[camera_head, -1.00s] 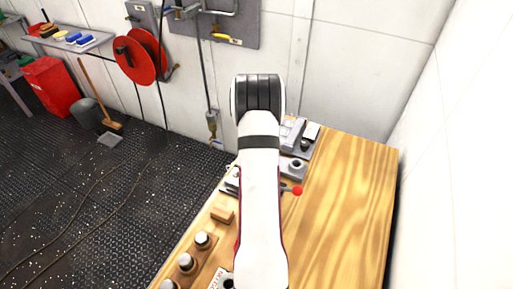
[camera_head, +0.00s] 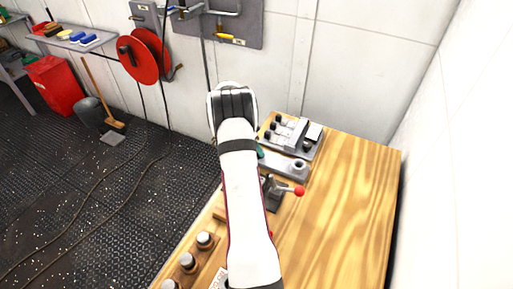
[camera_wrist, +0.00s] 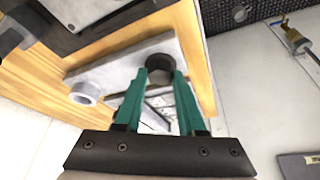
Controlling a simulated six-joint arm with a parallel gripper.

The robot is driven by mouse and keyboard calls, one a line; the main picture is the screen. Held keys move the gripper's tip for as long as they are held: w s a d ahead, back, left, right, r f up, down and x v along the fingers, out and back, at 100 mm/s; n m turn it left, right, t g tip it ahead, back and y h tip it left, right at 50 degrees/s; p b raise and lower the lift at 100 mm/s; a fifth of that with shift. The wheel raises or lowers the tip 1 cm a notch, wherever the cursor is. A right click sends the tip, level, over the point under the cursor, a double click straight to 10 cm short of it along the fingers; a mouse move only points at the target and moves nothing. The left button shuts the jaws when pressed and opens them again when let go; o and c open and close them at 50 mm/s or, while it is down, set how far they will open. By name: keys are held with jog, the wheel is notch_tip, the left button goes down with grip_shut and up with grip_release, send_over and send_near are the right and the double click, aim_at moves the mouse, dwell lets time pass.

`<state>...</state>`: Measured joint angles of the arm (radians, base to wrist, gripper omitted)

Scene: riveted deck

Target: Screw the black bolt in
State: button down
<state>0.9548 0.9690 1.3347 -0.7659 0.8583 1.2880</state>
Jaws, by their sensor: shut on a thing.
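In the wrist view, my gripper (camera_wrist: 159,73) has two teal fingers shut on the black bolt (camera_wrist: 160,61), a short dark cylinder between the tips. The bolt lies over the end of a grey metal plate (camera_wrist: 122,71); I cannot tell whether it is seated in it or just above. A raised metal ring (camera_wrist: 85,93) stands at the plate's other end. In the head view the plate (camera_head: 285,163) lies on the wooden bench, with its ring (camera_head: 299,164) at the right. There, only a bit of a teal finger (camera_head: 260,152) shows beside my arm; the bolt is hidden.
A grey fixture with dark knobs (camera_head: 292,136) stands behind the plate. A lever with a red ball (camera_head: 299,191) stands in front. Several metal-capped cylinders (camera_head: 205,240) line the bench's left edge. The bench's right side (camera_head: 345,210) is bare wood.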

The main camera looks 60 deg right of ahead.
jog(key=m, duration=0.2)
jog(key=m+g+y, duration=0.1)
jog(key=m, duration=0.2)
jog(key=shift+w+d+m+g, duration=0.2)
jog(key=shift+m+g, duration=0.1)
jog(key=m+y, duration=0.1)
jog(key=m, duration=0.1)
jog(key=m+y, duration=0.1)
jog(key=m, duration=0.1)
jog(key=shift+d+r+m+g, duration=0.1)
jog(key=shift+d+m+g, duration=0.05)
jog(key=shift+m+g, duration=0.2)
jog(key=shift+m, duration=0.25)
jog(key=c, duration=0.5)
grip_release()
notch_tip(320, 180, up, 4)
jog(key=shift+r, duration=0.2)
jog(key=s+r, duration=0.6)
jog(key=s, duration=0.5)
jog(key=shift+s+a+r, duration=0.25)
jog(key=shift+s+a, duration=0.05)
jog(key=shift+a, duration=0.1)
